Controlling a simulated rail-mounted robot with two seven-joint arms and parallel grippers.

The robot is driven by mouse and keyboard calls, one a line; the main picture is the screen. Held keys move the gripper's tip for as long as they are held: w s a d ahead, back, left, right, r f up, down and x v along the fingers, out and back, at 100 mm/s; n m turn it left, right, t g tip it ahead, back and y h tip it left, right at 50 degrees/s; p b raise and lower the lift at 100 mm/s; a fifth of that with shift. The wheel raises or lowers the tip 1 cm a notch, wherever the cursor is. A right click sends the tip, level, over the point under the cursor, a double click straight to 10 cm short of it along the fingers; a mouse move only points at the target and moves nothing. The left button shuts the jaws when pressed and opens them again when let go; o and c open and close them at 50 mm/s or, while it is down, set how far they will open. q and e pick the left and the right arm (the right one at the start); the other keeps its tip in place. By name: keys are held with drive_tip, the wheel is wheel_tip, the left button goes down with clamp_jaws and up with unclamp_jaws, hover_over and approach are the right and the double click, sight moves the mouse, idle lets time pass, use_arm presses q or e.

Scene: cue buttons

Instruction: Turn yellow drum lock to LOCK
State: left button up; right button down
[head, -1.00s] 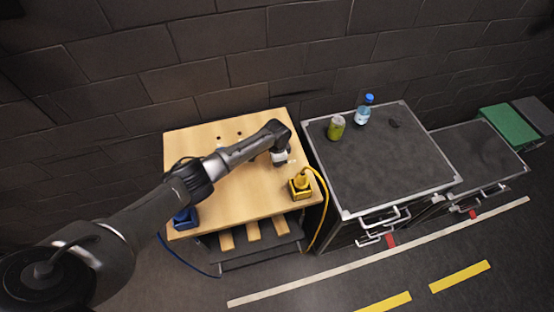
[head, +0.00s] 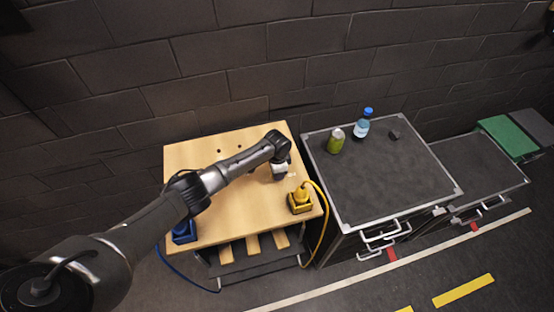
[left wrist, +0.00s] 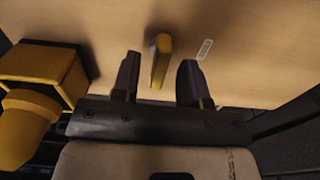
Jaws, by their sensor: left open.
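In the left wrist view, a narrow yellow bar (left wrist: 161,61) stands out from the wooden panel, with a small white label (left wrist: 205,49) beside it. It looks like the handle of the yellow drum lock; I cannot read its marking. My left gripper (left wrist: 158,82) is open, with one finger on each side of the bar and a gap to both. In the head view, my left gripper (head: 279,174) is over the right part of the panel and hides the bar. My right gripper is not in view.
A yellow box (head: 300,199) with a yellow cable sits close to the gripper; it also shows in the left wrist view (left wrist: 42,68). A blue box (head: 184,232) stands at the panel's left. A green can (head: 335,141) and a bottle (head: 361,127) stand on the dark cabinet (head: 385,175).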

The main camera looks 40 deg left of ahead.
use_arm(q)
wheel_tip(320, 180, up, 12)
drive_tip(key=shift+r, duration=0.15)
idle(0.3)
idle(0.5)
